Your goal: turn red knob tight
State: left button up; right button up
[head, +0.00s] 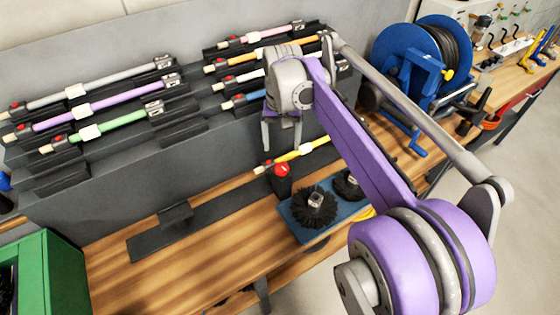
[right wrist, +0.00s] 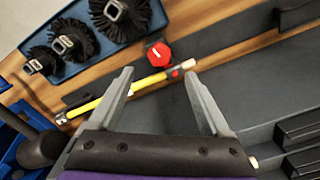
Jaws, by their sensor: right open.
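The red knob (head: 281,169) sits on top of a dark post at the bench, beside a yellow rod (head: 300,153). In the right wrist view the red knob (right wrist: 158,54) shows a pale mark on its face, and the yellow rod (right wrist: 115,95) passes just below it. My right gripper (head: 282,148) is open and empty, above and close to the knob. In the right wrist view its two fingers (right wrist: 158,76) stand apart, with the knob between and beyond their tips. I cannot see contact with the knob. My left gripper is not in view.
A blue tray (head: 290,217) with black round brushes (head: 314,206) lies right of the knob. Racks of coloured rods (head: 100,103) stand behind on a grey panel. A blue hose reel (head: 425,60) is at the right, a green box (head: 62,270) at lower left.

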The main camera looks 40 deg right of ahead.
aim_at(282, 167)
notch_tip(282, 167, down, 9)
jog(key=shift+r+b, duration=0.1)
jog(key=shift+b, duration=0.2)
